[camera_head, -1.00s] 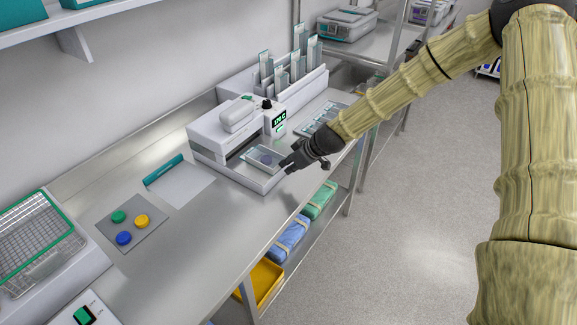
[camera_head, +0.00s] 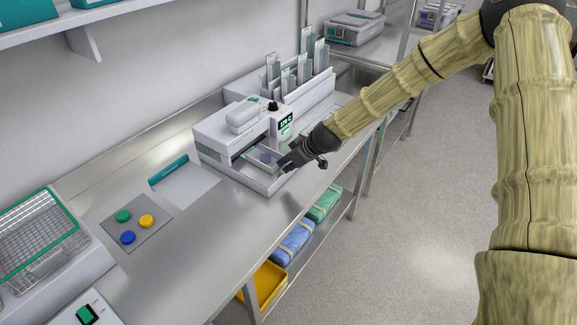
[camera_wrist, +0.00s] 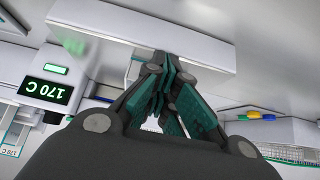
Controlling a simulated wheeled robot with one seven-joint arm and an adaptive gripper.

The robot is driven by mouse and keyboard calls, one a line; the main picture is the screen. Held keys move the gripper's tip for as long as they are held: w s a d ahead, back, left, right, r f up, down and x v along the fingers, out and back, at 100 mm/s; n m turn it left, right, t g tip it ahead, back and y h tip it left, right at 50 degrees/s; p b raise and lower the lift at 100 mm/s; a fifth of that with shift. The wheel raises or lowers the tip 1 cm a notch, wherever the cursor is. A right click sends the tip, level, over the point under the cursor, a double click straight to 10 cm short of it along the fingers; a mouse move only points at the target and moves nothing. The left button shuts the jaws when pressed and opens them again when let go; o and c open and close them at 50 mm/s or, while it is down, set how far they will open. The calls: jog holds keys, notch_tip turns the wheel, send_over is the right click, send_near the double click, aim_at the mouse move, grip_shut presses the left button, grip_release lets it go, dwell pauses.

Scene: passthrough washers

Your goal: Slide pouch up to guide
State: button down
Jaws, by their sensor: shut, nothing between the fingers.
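The pouch (camera_head: 264,157), clear with a bluish-grey content, lies flat on the front tray of the white heat sealer (camera_head: 232,128). Its far edge is at the dark slot under the sealer's head. My gripper (camera_head: 283,166) is shut and empty, with its fingertips low at the pouch's near right edge; they look in contact, but I cannot be sure. In the wrist view my gripper's teal finger pads (camera_wrist: 165,88) are together and hide most of the pouch. The sealer's display (camera_wrist: 45,91) reads 170 C, upside down. I cannot make out the guide separately.
A rack of upright pouches (camera_head: 295,75) stands behind the sealer. To the left are a white sheet with a teal strip (camera_head: 187,184), a grey mat with coloured caps (camera_head: 118,229) and a wire basket (camera_head: 40,235). The steel bench is clear in front.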

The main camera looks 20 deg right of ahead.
jog(key=shift+w+a, duration=0.15)
jog(key=shift+w, duration=0.05)
jog(key=shift+w+a, duration=0.55)
jog(key=shift+w, duration=0.15)
jog(key=shift+s+d+r, duration=0.2)
jog(key=shift+r, duration=0.3)
jog(key=shift+p+v, duration=0.85)
jog(key=shift+v, duration=1.1)
